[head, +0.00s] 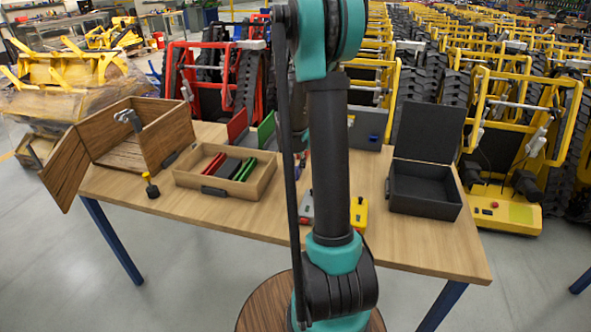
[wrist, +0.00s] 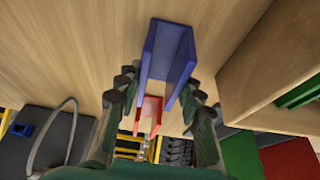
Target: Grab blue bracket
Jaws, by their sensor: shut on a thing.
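The blue bracket (wrist: 160,40) is a U-shaped piece in the upper middle of the wrist view. My gripper (wrist: 163,88) has one dark finger on each side of it and is shut on it. Bare tabletop shows behind the bracket; I cannot tell whether it touches the wood. A smaller red bracket-like piece (wrist: 148,110) shows just below it in the wrist view, between the fingers.
On the wooden table (head: 375,225) stand an open wooden box (head: 170,135), a wooden tray (head: 255,185) with several coloured slats and an open black box (head: 425,195). A yellow piece (head: 359,214) lies beside my arm.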

